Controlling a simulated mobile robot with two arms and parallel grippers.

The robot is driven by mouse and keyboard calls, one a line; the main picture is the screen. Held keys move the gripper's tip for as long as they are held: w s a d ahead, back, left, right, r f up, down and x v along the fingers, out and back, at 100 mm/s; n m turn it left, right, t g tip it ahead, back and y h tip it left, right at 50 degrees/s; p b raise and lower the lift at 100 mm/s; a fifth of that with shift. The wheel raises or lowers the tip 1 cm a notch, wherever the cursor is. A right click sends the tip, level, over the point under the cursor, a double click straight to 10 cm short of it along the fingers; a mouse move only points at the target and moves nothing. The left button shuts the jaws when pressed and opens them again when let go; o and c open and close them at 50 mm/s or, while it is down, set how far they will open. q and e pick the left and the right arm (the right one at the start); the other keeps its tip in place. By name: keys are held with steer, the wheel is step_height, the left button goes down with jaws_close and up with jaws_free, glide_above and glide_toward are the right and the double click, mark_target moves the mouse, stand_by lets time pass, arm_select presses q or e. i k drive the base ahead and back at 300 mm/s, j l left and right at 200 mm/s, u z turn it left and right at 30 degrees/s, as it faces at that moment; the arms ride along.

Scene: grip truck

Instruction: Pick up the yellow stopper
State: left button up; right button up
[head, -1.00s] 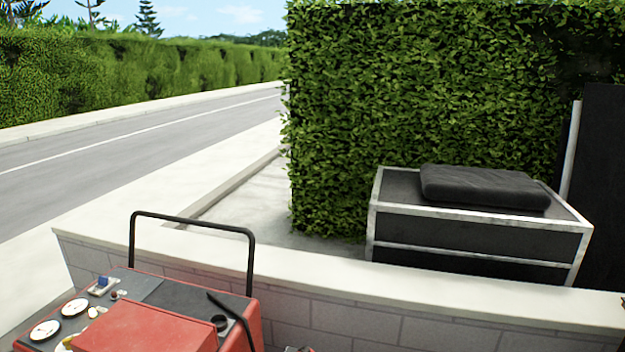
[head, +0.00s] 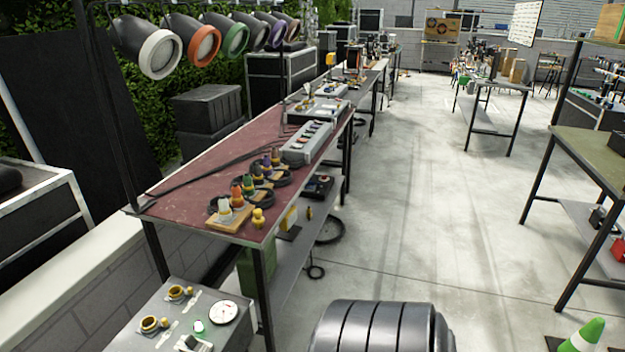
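A small yellow piece (head: 258,219), which looks like a stopper, stands at the near right corner of the dark red table (head: 190,205). It is upright and just right of a wooden block (head: 229,218) with a white-topped piece on it. Several similar pieces with orange, green and purple parts stand in a row behind it. Neither of my grippers is in view.
A grey panel (head: 240,336) with brass fittings and a gauge is at the lower left. A lower shelf (head: 300,236) holds a yellow item. A green and white cone (head: 580,337) stands at lower right. The concrete floor (head: 440,200) is open between the tables.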

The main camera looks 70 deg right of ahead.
mark_target(259, 220)
steer(key=z, duration=1.9)
steer(key=u, duration=0.5)
steer(key=i+l+u, duration=0.4)
steer(key=l, duration=0.2)
steer(key=i+l+u, duration=0.15)
steer(key=l, duration=0.2)
steer(key=i+l+u, duration=0.2)
steer(key=l, duration=0.15)
